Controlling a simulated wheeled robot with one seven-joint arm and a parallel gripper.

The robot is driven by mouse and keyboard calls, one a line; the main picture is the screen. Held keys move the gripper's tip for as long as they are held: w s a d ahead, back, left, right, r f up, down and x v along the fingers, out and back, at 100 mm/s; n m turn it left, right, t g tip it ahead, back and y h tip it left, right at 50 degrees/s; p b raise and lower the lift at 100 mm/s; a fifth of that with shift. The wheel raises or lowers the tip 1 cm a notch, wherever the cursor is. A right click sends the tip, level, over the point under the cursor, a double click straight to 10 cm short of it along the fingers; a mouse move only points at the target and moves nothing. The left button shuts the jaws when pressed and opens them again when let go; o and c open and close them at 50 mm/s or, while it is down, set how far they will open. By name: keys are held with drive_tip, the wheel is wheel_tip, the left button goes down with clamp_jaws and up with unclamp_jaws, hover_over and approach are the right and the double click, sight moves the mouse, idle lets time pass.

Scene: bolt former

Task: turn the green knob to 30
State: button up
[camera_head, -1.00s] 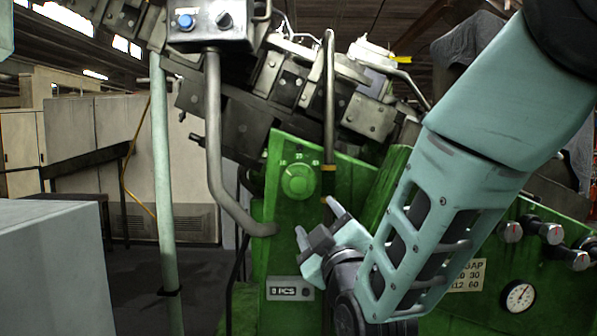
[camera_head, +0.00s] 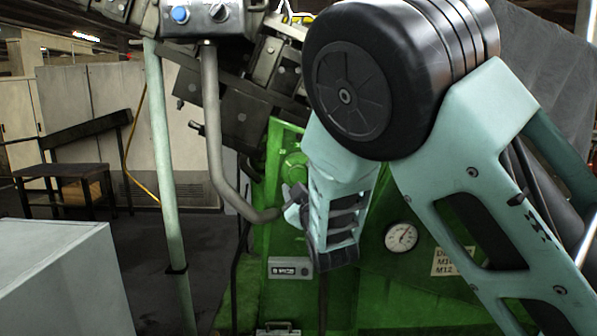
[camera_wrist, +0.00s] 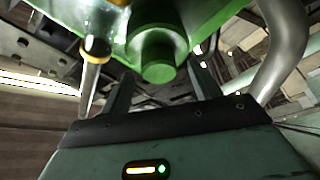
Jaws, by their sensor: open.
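The green knob (camera_head: 294,165) is on the upper part of the green machine panel, partly hidden behind my arm in the head view. Its scale numbers cannot be read now. In the wrist view the knob (camera_wrist: 158,58) is a round green cylinder at the upper middle. My gripper (camera_head: 290,197) is just below the knob in the head view, partly hidden by my own wrist. In the wrist view my gripper (camera_wrist: 160,70) is open, with one dark finger on each side of the knob's outline. I cannot tell whether either finger touches it.
A grey bent pipe (camera_head: 216,150) runs down close to the left of my gripper; a pipe (camera_wrist: 283,50) also shows at right in the wrist view. A rod with a yellow collar (camera_wrist: 95,60) stands left of the knob there. A gauge (camera_head: 401,237) sits lower right.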

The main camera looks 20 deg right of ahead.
drive_tip(key=shift+x, duration=0.75)
drive_tip(key=c, duration=1)
drive_tip(key=shift+o, duration=0.2)
